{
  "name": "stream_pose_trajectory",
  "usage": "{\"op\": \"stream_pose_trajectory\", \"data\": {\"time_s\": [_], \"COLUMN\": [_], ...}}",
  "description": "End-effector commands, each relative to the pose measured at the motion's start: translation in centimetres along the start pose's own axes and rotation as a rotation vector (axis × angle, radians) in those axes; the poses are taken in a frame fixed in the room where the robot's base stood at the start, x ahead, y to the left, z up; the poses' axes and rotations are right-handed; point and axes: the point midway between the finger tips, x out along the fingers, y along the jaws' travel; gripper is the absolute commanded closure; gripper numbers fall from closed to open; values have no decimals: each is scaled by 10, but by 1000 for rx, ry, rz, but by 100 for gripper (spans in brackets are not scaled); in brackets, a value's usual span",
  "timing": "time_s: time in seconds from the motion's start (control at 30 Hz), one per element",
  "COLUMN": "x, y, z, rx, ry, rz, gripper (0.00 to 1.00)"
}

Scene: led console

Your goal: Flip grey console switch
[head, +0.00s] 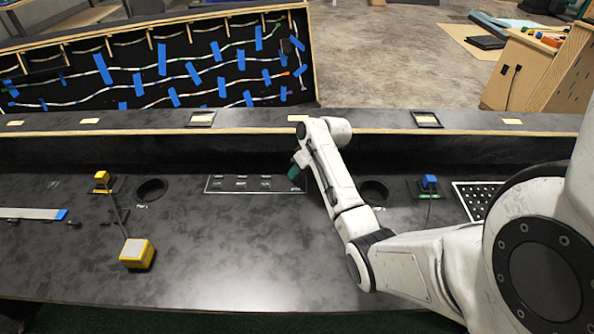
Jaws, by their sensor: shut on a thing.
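A flat dark console panel (226,185) with a thin light outline and several small grey fittings lies in the middle of the black console top. My gripper (294,173), dark and greenish, points down at the panel's right end. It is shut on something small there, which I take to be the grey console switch. The switch is hidden at the fingertips, so its position cannot be told.
A yellow-and-white button box (137,253) and a small yellow button (101,176) are on the left. A blue button (429,181) and a perforated panel (482,198) are on the right. A raised ledge (370,121) runs behind. The front middle is clear.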

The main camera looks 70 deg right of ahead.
Motion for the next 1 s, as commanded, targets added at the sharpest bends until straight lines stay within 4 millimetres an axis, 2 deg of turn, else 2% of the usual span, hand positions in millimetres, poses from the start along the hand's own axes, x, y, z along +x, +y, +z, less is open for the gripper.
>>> {"op": "stream_pose_trajectory", "data": {"time_s": [0.63, 1.0], "x": [0, 0], "y": [-14, -17], "z": [18, 23], "rx": [-240, -330], "ry": [371, 512], "rz": [283, 392], "gripper": [100, 100]}}
